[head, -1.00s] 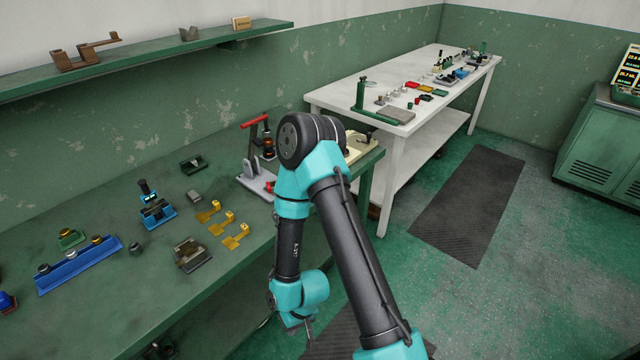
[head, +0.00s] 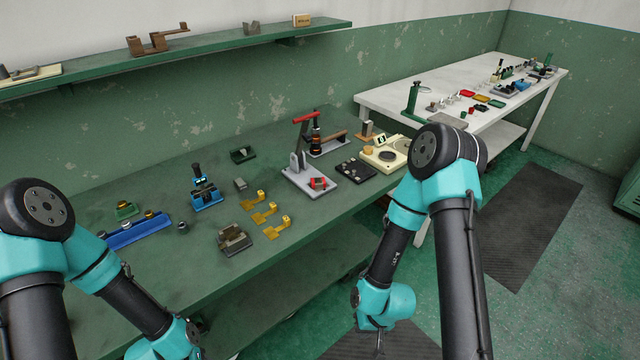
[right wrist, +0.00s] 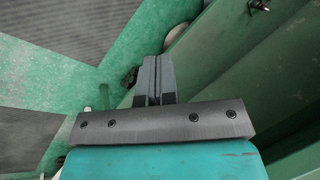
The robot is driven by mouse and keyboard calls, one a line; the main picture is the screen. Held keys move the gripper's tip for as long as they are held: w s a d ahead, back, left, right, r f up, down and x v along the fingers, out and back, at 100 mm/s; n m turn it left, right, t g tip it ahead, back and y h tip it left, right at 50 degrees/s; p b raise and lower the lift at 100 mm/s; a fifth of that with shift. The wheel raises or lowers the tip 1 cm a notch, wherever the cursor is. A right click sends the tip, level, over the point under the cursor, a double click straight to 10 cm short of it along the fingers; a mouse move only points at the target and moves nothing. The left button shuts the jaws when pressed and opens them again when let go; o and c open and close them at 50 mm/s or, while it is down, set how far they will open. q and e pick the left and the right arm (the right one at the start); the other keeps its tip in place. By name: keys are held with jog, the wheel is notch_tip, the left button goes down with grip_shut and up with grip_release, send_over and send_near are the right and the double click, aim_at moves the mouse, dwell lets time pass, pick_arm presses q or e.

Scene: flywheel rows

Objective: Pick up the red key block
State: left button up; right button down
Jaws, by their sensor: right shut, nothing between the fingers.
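A small red block (head: 319,184), which looks like the red key block, sits on the grey base of the red-handled press (head: 298,163) on the green bench. Its details are too small to make out. My right gripper (head: 379,342) hangs low in front of the bench, well apart from the block. In the right wrist view its two fingers (right wrist: 155,66) are together with nothing between them. My left arm shows at the lower left, but its fingers are not visible.
The green bench (head: 160,262) holds yellow brackets (head: 265,213), a blue rail (head: 136,230), a blue fixture (head: 206,192) and a cream device (head: 388,154). A shelf (head: 200,45) runs above. A white table (head: 384,101) stands at the back right. The bench's front strip is mostly clear.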

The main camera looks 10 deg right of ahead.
jog(key=c, duration=1.9)
grip_release()
jog(key=o, duration=1.6)
